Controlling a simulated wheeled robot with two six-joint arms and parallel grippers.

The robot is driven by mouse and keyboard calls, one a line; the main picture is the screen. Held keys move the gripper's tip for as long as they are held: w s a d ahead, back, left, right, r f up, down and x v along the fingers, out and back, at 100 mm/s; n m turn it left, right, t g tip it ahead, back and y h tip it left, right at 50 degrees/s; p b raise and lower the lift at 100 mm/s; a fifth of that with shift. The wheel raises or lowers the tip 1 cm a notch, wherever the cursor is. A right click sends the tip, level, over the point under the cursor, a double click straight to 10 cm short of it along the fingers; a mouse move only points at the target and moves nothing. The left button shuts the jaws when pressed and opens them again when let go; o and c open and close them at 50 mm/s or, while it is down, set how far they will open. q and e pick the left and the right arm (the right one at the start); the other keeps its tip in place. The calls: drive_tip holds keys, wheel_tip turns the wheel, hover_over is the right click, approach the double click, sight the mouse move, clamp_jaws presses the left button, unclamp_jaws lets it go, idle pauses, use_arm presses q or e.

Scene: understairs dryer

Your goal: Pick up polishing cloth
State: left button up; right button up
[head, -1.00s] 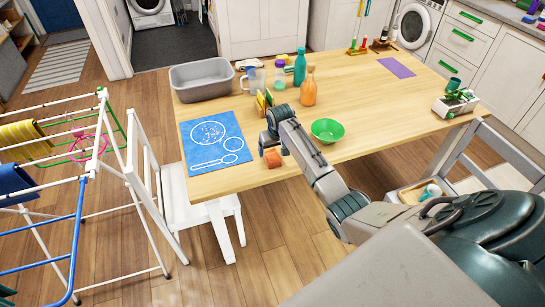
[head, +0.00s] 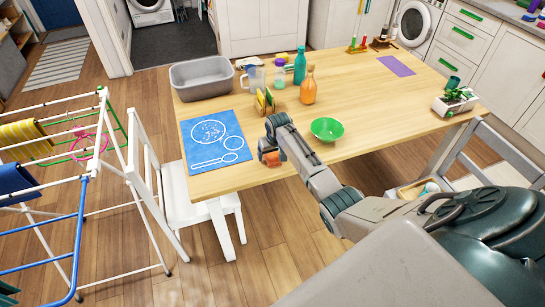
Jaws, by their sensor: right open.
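A small orange block-like item (head: 272,159), which may be the folded polishing cloth, lies near the front edge of the wooden table (head: 380,120). My right gripper (head: 268,153) reaches down right at this item, open, and partly hides it. I cannot tell whether the fingers touch it or stand around it. My left gripper is not in view.
A blue printed mat (head: 212,139) lies left of the gripper. A green bowl (head: 327,129) stands close to its right. Behind are a holder with upright items (head: 265,102), a grey tub (head: 201,79) and bottles (head: 308,86).

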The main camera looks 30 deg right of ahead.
sight(272, 155)
idle(0.3)
drive_tip(key=c, duration=1.1)
drive_tip(key=shift+r, duration=0.1)
drive_tip(key=shift+r+b, duration=0.35)
drive_tip(key=shift+r, duration=0.25)
drive_tip(key=shift+w+b+v, duration=0.2)
drive_tip(key=shift+b+v, duration=0.35)
drive_tip(key=shift+v, duration=0.65)
drive_tip(key=s+a+b, duration=0.1)
drive_tip(key=s+a, duration=0.2)
drive_tip(key=a, duration=0.1)
drive_tip(key=s+a+r+b, duration=0.1)
drive_tip(key=s+a, duration=0.2)
drive_tip(key=a, duration=0.1)
drive_tip(key=s+a, duration=0.3)
drive_tip(key=a, duration=0.1)
drive_tip(key=shift+s+a+r+b, duration=0.2)
drive_tip(key=shift+a+r+b, duration=0.1)
drive_tip(key=shift+r+b, duration=0.1)
